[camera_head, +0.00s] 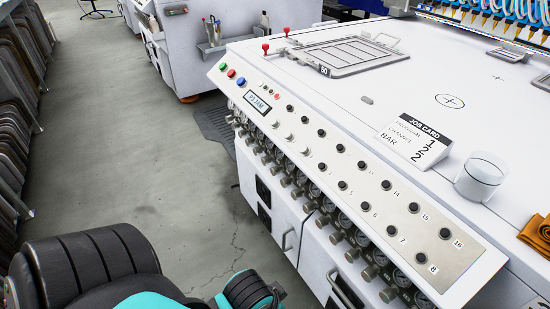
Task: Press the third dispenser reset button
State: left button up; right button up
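A long sloped control panel (330,155) runs along the near edge of a white machine. It carries two rows of small round buttons with numbers beside them. In the near row I make out the buttons 8 (421,258), 7 (391,230) and 6 (366,206). The far row ends at button 16 (445,234). The small buttons further up the panel have labels too small to read surely, the third one among them. A small display (257,102) appears to read "P3 JAM". Neither of my grippers shows; only black and teal arm parts of mine are at the bottom left.
Green, red and blue buttons (232,73) sit at the panel's far end. Gauges and knobs (367,252) line the front below it. A job card (414,140), a clear round container (480,175) and an orange cloth (537,235) are on top. Grey floor (150,160) is clear at left.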

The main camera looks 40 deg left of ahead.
aim_at(239, 81)
jog(key=u, duration=1.55)
